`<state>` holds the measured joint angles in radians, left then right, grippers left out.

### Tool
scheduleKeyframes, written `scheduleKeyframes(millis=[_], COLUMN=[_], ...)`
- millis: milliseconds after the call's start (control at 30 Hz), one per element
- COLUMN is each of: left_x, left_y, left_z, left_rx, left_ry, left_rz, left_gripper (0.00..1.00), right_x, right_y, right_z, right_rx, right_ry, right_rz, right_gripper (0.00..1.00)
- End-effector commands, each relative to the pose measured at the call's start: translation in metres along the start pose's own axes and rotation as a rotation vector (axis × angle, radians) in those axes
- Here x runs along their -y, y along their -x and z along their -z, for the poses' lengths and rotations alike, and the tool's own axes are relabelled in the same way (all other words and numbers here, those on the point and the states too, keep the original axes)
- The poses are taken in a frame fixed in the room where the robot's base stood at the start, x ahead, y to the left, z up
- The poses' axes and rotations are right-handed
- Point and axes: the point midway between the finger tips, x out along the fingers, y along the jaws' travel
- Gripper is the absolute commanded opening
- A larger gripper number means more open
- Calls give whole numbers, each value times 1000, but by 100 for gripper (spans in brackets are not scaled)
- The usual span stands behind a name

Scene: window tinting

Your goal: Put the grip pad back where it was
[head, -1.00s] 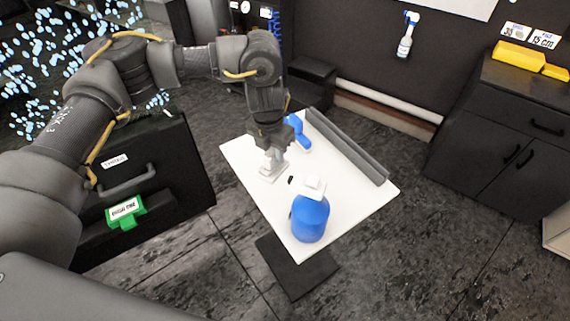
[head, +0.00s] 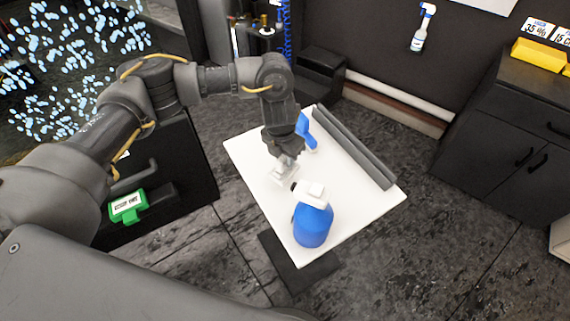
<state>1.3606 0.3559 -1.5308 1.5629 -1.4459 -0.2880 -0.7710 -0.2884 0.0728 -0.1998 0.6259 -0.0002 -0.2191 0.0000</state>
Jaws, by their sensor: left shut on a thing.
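My left gripper (head: 286,162) reaches down over the white tabletop and is shut on a small pale grey pad (head: 283,179), which I take to be the grip pad. The pad is at or just above the tabletop (head: 258,161); I cannot tell whether it touches. The gripper hides part of it. My right gripper is not in view.
A blue-handled tool (head: 308,134) lies behind the gripper, beside a long dark grey bar (head: 354,147) along the table's right edge. A green labelled holder (head: 128,206) is on the dark panel at left. The tabletop's right middle is clear.

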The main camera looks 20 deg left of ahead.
Motion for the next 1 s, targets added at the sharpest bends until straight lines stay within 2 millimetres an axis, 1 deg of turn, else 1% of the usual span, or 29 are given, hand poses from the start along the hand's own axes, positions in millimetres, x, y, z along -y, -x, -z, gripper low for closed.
scheduleKeyframes(millis=[33, 133, 267, 300, 467, 500, 667, 833, 1000], left_x=[0, 0, 0, 0, 0, 0, 0, 0, 0], left_y=[-4, -16, -34, -38, -40, -41, -40, -40, -37], left_z=[1, 4, 6, 6, 6, 6, 6, 6, 5], left_rx=[-3, -5, -4, -3, -2, -3, -3, -2, 0], left_ry=[2, 3, 3, 2, 1, 0, 0, 0, 0], left_rz=[1, 1, 0, 0, 0, 0, 0, 0, 1], left_gripper=[2, 2, 2, 0, 0, 26, 47, 47, 47], right_x=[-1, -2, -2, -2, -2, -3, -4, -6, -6], right_y=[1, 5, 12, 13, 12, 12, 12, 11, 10], right_z=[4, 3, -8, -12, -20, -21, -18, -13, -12], right_rx=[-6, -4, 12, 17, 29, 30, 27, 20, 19], right_ry=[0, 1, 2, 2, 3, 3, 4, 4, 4], right_rz=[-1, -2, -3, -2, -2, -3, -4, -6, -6], right_gripper=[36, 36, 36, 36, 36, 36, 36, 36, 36])
